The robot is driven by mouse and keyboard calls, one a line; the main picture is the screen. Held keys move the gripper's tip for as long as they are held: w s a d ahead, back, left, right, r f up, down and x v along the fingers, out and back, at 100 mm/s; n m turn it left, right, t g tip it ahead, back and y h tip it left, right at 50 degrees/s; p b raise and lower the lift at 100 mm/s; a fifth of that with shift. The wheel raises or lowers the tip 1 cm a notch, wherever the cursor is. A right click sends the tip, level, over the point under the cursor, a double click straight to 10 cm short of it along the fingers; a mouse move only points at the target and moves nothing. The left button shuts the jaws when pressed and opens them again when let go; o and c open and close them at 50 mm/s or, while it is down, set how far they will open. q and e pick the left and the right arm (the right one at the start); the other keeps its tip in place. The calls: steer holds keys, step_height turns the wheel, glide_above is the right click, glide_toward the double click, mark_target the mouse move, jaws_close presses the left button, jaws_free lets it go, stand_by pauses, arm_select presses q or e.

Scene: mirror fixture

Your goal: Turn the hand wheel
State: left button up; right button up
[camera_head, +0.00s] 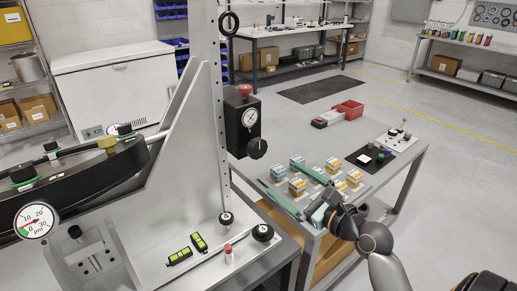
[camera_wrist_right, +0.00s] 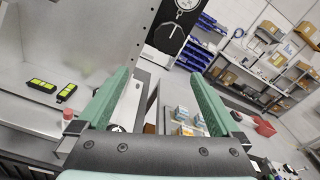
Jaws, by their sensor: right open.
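The black fluted knob (camera_head: 257,148) that looks most like the hand wheel sits under a dial gauge (camera_head: 252,118) on a dark block on the upright post. In the right wrist view the knob (camera_wrist_right: 168,30) shows past the fingertips, near the top. A lower black knob (camera_head: 263,232) on the base plate could also be the wheel; I cannot tell for sure. My right gripper (camera_head: 280,173) is open and empty, right of and below the upper knob, apart from it. Its green fingers (camera_wrist_right: 160,73) are spread wide. My left gripper is not in view.
The grey fixture (camera_head: 185,150) with a tall perforated post fills the left. Two black-yellow levels (camera_head: 199,242) and a red-capped bottle (camera_head: 228,254) stand on its base. A side table holds several small boxes (camera_head: 297,186) and a red bin (camera_head: 348,109).

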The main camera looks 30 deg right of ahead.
mark_target(260, 152)
steer(key=shift+m, duration=0.8)
steer(key=w, duration=0.4)
steer(key=w+r+p, duration=0.1)
steer(key=w, duration=0.3)
steer(key=w+r, duration=0.1)
steer(key=w, duration=0.3)
steer(key=shift+w+a, duration=0.15)
steer(key=shift+a, duration=0.1)
steer(key=c, duration=1.4)
